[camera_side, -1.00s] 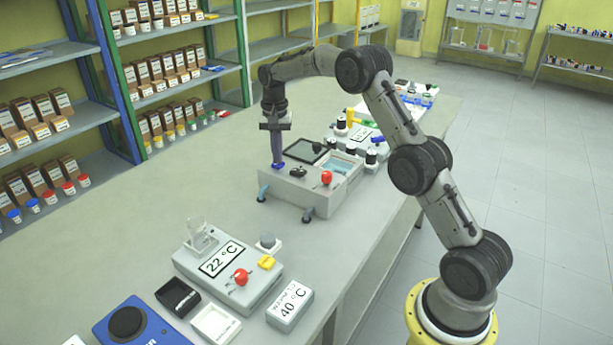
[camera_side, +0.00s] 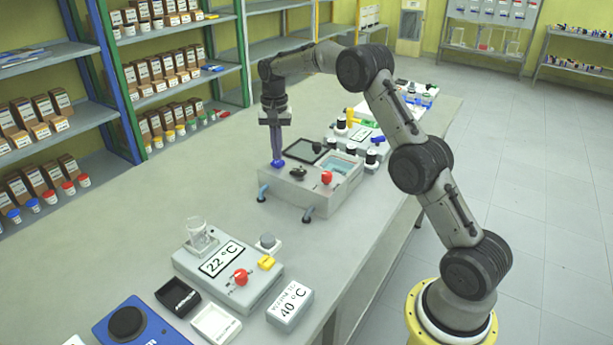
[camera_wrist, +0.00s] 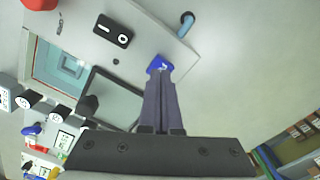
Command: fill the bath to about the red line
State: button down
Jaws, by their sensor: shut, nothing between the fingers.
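The bath is a grey box (camera_side: 284,190) in the middle of the bench, with an open basin (camera_side: 347,166) at its right end. Bluish water seems to show in the basin, also seen in the wrist view (camera_wrist: 60,62). I cannot make out the red line or the level. A small blue tap handle (camera_wrist: 160,64) sits at the box's left end. My gripper (camera_side: 277,158) points down at it, shut and empty, its tips at or just above the handle; I cannot tell whether they touch. A black switch (camera_wrist: 114,31) and a red knob (camera_side: 326,177) are on the box top.
A dark square plate (camera_side: 305,151) lies on the box behind the switch. Dark-capped bottles stand close behind the basin. A 22 °C unit (camera_side: 222,259) with a glass vessel stands nearer on the bench. Bare bench lies left of the bath.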

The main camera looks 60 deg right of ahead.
jog(key=shift+r, duration=2.85)
jog(key=s+a+r+n+t, duration=0.1)
jog(key=s+a+r, duration=0.15)
jog(key=r, duration=0.45)
jog(key=s+a+r+t, duration=0.1)
jog(key=s+a+r, duration=0.1)
jog(key=a+r, duration=0.3)
jog(key=s+a+r+n+t, duration=0.1)
jog(key=s+a+r, duration=0.1)
jog(key=s+r, duration=0.3)
jog(key=s+a+r+n+t, duration=0.1)
jog(key=s+a+r, duration=0.15)
jog(key=s, duration=0.35)
jog(key=s+a+f+n+t, duration=0.1)
jog(key=s+a+f+n, duration=0.15)
jog(key=s, duration=0.65)
jog(key=s+a+f+n+t, duration=0.1)
jog(key=s+a+f+n, duration=0.2)
jog(key=s, duration=0.6)
jog(key=s+f+n, duration=0.3)
jog(key=f, duration=0.5)
jog(key=shift+s+d+f, duration=0.15)
jog(key=shift+s, duration=0.15)
